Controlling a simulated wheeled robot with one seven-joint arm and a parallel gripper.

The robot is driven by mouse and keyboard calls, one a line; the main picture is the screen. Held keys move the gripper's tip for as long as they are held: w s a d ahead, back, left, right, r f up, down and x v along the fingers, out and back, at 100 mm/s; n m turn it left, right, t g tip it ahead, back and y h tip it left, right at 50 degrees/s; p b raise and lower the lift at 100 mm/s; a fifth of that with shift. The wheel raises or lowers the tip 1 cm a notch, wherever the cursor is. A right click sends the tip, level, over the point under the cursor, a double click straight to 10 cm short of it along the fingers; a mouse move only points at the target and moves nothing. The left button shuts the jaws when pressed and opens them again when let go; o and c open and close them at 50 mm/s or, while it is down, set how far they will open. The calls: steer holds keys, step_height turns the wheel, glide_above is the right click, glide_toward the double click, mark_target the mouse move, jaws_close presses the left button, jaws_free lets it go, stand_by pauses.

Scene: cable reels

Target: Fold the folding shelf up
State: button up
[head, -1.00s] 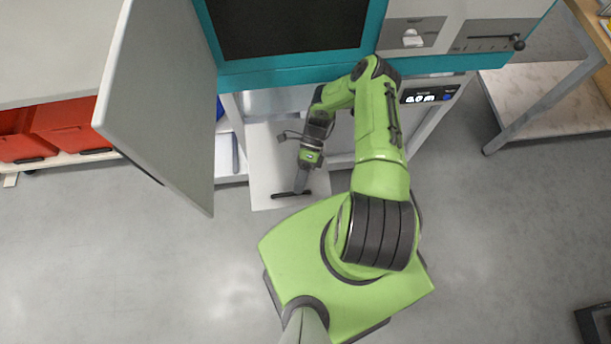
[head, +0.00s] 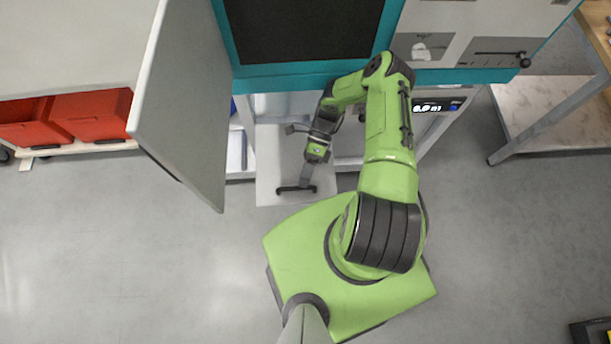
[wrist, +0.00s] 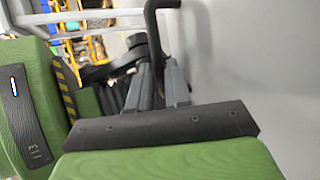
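The folding shelf (head: 268,172) is a pale flat panel jutting out low from the front of the teal-framed machine, near my base. A black bar handle (head: 296,189) sits near its front edge. My gripper (head: 304,184) reaches down to this handle. In the wrist view the black handle (wrist: 155,25) runs between the two grey fingers of my gripper (wrist: 160,70), which look closed around it. The grey shelf surface (wrist: 245,60) fills the right of that view. The shelf's hinge side is hidden under the machine.
A large pale door panel (head: 185,100) stands open left of the shelf. Red bins (head: 90,115) sit on a low rack at far left. A table leg (head: 540,125) stands at right. Floor (head: 120,260) at left is clear.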

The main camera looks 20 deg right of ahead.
steer(key=o, duration=0.4)
steer(key=shift+w+d, duration=0.1)
steer(key=shift+w, duration=0.15)
steer(key=shift+s, duration=0.1)
step_height(320, 180, up, 10)
steer(key=p, duration=0.2)
steer(key=shift+p, duration=0.4)
